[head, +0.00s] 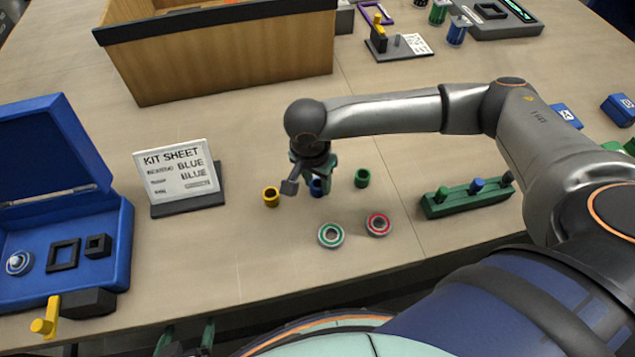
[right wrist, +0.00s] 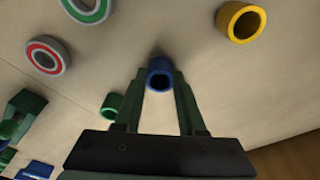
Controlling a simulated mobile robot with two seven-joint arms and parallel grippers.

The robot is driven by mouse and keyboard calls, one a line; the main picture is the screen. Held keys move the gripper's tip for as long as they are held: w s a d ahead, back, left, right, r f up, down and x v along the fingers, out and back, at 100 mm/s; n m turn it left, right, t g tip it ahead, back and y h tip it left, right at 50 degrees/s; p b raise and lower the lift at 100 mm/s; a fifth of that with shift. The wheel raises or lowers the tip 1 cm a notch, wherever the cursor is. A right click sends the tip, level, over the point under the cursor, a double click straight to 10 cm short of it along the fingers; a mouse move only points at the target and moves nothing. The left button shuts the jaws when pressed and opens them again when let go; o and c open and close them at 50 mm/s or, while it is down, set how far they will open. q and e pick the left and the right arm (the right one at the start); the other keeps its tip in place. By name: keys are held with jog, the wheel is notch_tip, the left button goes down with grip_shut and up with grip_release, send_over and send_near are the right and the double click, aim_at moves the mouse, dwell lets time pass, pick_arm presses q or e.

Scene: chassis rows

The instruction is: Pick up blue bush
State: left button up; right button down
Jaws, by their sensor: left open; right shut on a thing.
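The blue bush (head: 318,188) is a small blue ring-shaped sleeve, partly hidden by my right gripper in the head view. My right gripper (head: 316,184) is shut on it. In the right wrist view the blue bush (right wrist: 160,75) sits between the tips of the two green fingers (right wrist: 160,88), its dark hole showing. Whether it touches the table I cannot tell. My left gripper (head: 187,338) shows at the bottom left of the head view, its green fingers apart, empty, in front of the table's edge.
A yellow bush (head: 271,197) and a green bush (head: 362,178) stand on either side. Green-ringed (head: 331,235) and red-ringed (head: 378,225) bearings lie in front. A green rack (head: 467,198) is right. The kit sheet (head: 180,175) and open blue case (head: 125,245) are left; a wooden bin (head: 225,60) is behind.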

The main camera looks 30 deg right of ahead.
aim_at(318, 182)
jog(key=shift+r, duration=0.45)
notch_tip(318, 182, up, 2)
jog(key=shift+r, duration=0.15)
pick_arm(q)
jog(key=shift+w+d+f+b, duration=0.25)
jog(key=shift+w+d+b, duration=0.15)
jog(key=shift+b, duration=0.35)
pick_arm(e)
jog(key=s+a+r, duration=0.3)
jog(key=a+r, duration=0.7)
jog(key=a, duration=0.3)
jog(key=shift+s+a, duration=0.3)
pick_arm(q)
jog(key=shift+s+f, duration=0.1)
pick_arm(e)
jog(key=shift+f, duration=0.1)
pick_arm(q)
jog(key=shift+s+f+b, duration=0.2)
jog(key=shift+f+b, duration=0.2)
jog(key=shift+f, duration=0.2)
